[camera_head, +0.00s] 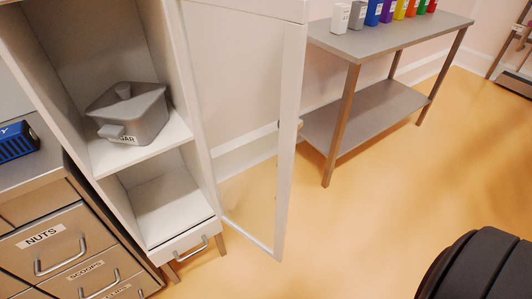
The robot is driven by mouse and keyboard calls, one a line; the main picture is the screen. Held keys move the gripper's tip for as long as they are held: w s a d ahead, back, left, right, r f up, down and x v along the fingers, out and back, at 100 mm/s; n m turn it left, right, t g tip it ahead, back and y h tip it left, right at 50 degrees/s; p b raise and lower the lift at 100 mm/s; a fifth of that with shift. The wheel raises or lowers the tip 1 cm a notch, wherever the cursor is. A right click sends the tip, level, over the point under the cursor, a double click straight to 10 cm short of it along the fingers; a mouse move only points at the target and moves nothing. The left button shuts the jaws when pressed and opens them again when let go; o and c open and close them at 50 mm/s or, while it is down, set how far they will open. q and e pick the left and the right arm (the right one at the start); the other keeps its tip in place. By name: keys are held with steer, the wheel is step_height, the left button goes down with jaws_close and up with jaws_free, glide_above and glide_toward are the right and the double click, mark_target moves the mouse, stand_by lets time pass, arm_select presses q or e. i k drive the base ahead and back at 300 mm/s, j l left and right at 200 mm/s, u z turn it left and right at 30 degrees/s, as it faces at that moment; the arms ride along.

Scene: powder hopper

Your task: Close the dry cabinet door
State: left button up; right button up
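The white dry cabinet (203,130) stands at the left with its front open. Its door (291,110) is a clear pane in a white frame, swung wide open to the right of the cabinet. A small handle shows on the door's free edge at mid height. A grey lidded container (137,115) with a partly readable label sits on the cabinet's middle shelf, and the shelf space below it looks empty. Neither of my grippers is in view.
A drawer unit (48,230) with a NUTS label stands left of the cabinet. A metal table (390,38) with coloured containers stands behind the door to the right. A dark rounded shape (480,268) fills the lower right corner. The orange floor (370,210) between is clear.

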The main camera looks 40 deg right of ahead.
mark_target(295, 14)
steer(key=l+u, duration=0.25)
steer(key=l, duration=0.3)
steer(key=k+l+u, duration=0.2)
steer(key=l, duration=0.4)
steer(key=l+u, duration=0.25)
steer(key=l, duration=0.3)
steer(key=i+l+u, duration=0.15)
steer(key=l, duration=0.2)
steer(key=i+l+u, duration=0.15)
steer(key=l, duration=0.25)
steer(key=k+j+u, duration=0.15)
steer(key=j, duration=0.3)
steer(key=k, duration=0.1)
